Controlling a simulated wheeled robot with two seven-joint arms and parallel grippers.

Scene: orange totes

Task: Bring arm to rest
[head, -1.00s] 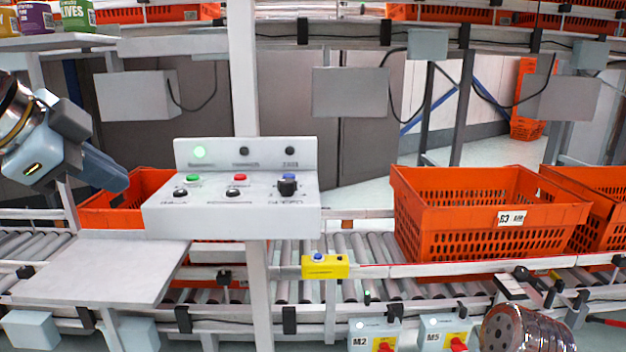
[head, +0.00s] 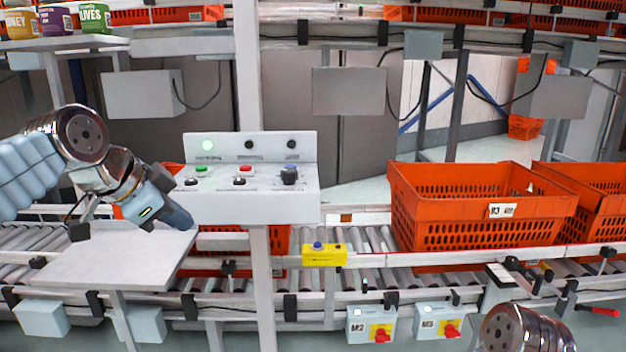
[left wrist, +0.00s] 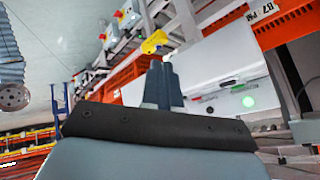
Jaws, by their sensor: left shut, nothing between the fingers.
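My left arm comes in from the left in the head view. Its gripper (head: 180,216) is shut and empty, pointing down and to the right, in front of the left end of the white control panel (head: 250,205) and above the grey side table (head: 115,258). In the left wrist view the shut fingers (left wrist: 162,85) stand side by side, with the control panel beyond them to the right. My right arm shows only as a metallic joint at the bottom right of the head view. Its gripper is out of the picture.
An orange tote (head: 480,235) marked with a white label sits on the roller conveyor, right of the panel, with another beside it. A yellow button box (head: 324,255) is on the conveyor's front rail. Cans (head: 56,20) stand on a shelf at upper left.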

